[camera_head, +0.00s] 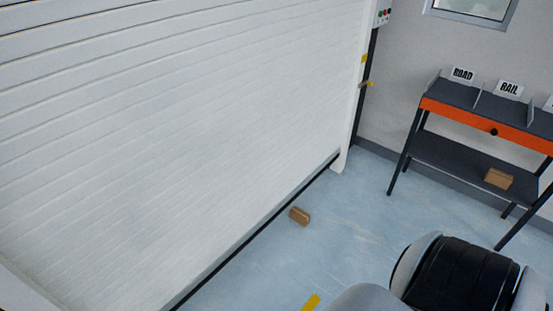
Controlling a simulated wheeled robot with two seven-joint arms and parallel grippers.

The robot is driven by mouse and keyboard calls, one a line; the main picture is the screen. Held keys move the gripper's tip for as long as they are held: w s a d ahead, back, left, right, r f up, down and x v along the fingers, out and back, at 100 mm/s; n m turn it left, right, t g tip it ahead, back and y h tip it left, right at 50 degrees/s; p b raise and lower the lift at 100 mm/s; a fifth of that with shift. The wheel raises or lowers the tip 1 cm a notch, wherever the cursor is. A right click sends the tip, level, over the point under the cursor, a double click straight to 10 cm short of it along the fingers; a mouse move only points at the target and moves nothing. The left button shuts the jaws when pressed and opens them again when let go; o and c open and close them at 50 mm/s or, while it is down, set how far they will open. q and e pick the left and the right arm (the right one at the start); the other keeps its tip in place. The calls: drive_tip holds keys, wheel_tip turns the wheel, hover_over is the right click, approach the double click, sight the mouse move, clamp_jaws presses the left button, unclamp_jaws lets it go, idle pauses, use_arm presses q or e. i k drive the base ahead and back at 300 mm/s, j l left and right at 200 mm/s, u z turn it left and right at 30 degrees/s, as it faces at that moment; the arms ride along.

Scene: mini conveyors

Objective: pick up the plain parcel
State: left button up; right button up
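A small brown parcel (299,216) lies on the blue floor near the foot of the white roller door. A second brown box (499,179) sits on the lower shelf of the dark table at the right. Both are too small in view to tell whether they carry any marking, so I cannot tell which is plain. Neither of my grippers is in view. Nothing touches either box except the surface under it.
The white roller door (180,130) fills the left. A dark table with an orange front edge (480,122) stands at the right, with ROAD (463,75) and RAIL (509,88) signs on top.

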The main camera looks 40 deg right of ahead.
sight(302, 218)
drive_tip(key=l+u, duration=0.35)
drive_tip(key=l, duration=0.85)
drive_tip(key=l+u, duration=0.35)
drive_tip(key=l, duration=0.85)
drive_tip(key=k, duration=0.05)
